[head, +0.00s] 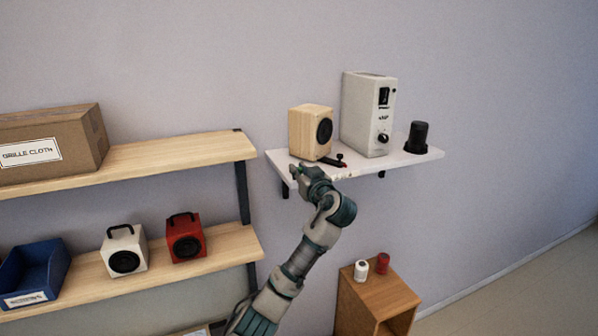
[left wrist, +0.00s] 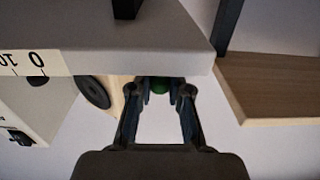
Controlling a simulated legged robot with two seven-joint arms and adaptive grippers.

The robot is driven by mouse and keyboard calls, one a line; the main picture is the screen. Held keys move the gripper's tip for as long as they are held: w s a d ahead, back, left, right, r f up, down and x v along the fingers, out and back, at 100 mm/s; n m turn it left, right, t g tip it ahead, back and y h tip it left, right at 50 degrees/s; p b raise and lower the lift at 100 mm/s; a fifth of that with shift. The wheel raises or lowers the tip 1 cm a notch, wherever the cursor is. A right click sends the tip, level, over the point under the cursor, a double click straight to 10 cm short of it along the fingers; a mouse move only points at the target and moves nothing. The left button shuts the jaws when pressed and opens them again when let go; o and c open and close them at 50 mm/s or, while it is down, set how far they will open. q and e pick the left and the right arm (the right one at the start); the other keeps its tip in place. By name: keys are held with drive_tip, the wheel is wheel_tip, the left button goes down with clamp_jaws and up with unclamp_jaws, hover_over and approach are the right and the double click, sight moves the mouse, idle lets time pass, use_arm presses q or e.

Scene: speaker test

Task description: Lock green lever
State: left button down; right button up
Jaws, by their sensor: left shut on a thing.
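In the head view my left gripper (head: 303,174) is at the shelf's front left, just before the wooden speaker, and hides the green knob. The gripper is shut on the green lever; its fingers hide most of it, so its angle cannot be told. A small dark lever with a red knob (head: 341,155) lies to the right of the gripper. My right gripper is not in view.
The white shelf (head: 412,158) carries the wooden speaker (head: 303,133), a white amplifier (head: 358,115) and a black cylinder (head: 418,136). Wooden shelves (head: 178,152) stand at left with a box and small speakers. A wooden cabinet (head: 362,300) is below.

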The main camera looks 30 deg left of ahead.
use_arm(q)
drive_tip(key=c, duration=1.1)
unclamp_jaws()
drive_tip(key=shift+w+d, duration=0.1)
drive_tip(key=shift+w, duration=0.05)
drive_tip(key=shift+d, duration=0.15)
drive_tip(key=v, duration=1.2)
drive_tip(key=shift+f, duration=0.1)
drive_tip(key=shift+w, duration=0.1)
